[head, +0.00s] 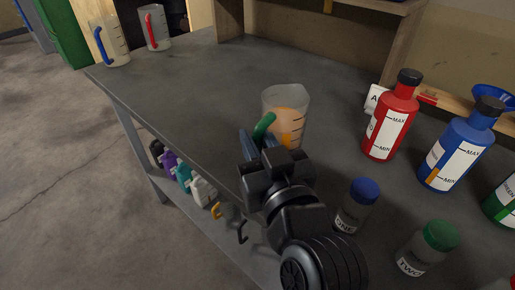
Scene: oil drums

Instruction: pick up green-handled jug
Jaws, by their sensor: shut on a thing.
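The green-handled jug (287,107) is a clear measuring jug with dark marks and orange liquid inside. It is over the grey workbench, near its middle, and looks close to upright. My gripper (263,137) is at the jug's near left side, shut on its green handle (264,125). My wrist hides the lower part of the jug and the fingertips are partly hidden. I cannot tell whether the jug's base touches the bench.
A red bottle (391,120) and a blue bottle (461,146) stand to the right. A blue-capped jar (356,204) and a green-capped jar (427,248) are nearer. Blue-handled (112,42) and red-handled (157,27) jugs stand far left. The bench (185,95) is clear between.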

